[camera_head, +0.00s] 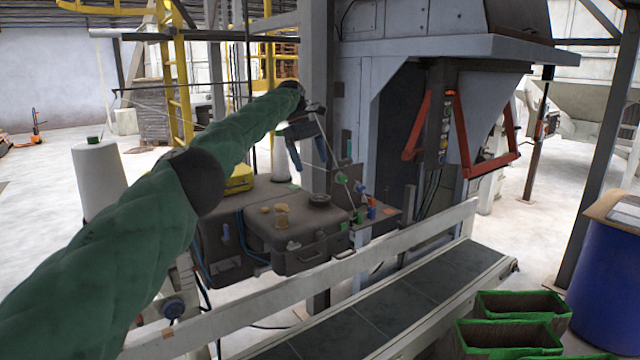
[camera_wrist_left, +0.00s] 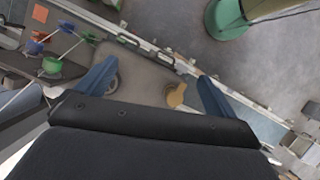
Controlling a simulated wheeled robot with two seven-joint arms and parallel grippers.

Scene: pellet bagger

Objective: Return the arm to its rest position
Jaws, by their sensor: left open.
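My left arm (camera_head: 130,240), in a green sleeve, reaches in from the lower left of the head view toward the middle. Its gripper (camera_head: 309,160) hangs at the arm's end above the grey-brown case, with its blue fingers apart and nothing between them. In the left wrist view the two blue fingers (camera_wrist_left: 152,88) are also spread wide and empty. My right gripper is not in view.
A grey-brown case (camera_head: 300,236) with knobs on top stands below the gripper. Green and blue valve parts (camera_head: 360,188) are close to its right. A conveyor (camera_head: 400,300) with a pale side rail runs in front. Green-rimmed bins (camera_head: 510,335) and a blue drum (camera_head: 606,280) stand at right.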

